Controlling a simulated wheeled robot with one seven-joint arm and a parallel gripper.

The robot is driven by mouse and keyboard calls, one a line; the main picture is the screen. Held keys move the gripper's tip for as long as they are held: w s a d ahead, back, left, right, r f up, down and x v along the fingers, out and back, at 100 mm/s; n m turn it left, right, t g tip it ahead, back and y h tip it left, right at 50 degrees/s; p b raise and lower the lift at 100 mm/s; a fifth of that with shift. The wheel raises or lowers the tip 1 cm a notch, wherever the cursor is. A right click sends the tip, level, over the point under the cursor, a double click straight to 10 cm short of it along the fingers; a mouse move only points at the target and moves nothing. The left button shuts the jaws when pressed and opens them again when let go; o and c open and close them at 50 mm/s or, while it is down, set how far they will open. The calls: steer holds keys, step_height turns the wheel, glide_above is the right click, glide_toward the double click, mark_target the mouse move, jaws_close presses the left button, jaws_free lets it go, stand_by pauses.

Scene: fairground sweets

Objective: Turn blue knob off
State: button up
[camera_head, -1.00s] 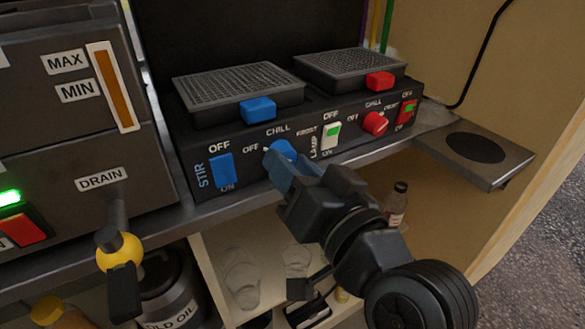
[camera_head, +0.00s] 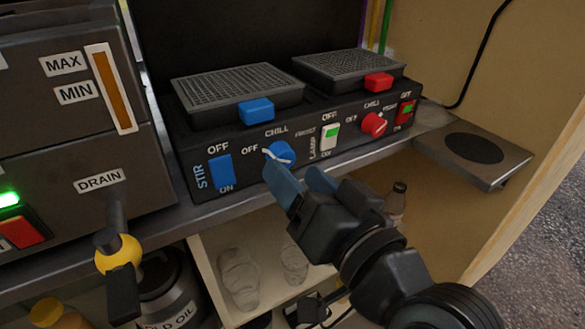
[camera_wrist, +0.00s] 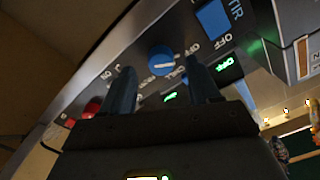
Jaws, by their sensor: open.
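The blue knob (camera_head: 280,153) is on the dark control panel, below the CHILL label and right of an OFF label. Its white pointer line appears to lie toward OFF. My gripper (camera_head: 293,177) is open, with its two blue fingers just below and in front of the knob, apart from it as far as I can see. In the wrist view the knob (camera_wrist: 161,60) shows between and beyond the fingertips of my gripper (camera_wrist: 162,74), with nothing held.
A blue STIR switch (camera_head: 221,172) is left of the knob. A white lamp switch (camera_head: 330,137), a red knob (camera_head: 374,125) and a red switch (camera_head: 404,112) are to the right. A yellow drain handle (camera_head: 118,254) is at lower left. A bottle (camera_head: 396,203) stands below the counter.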

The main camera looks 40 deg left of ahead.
steer(key=shift+v, duration=2.65)
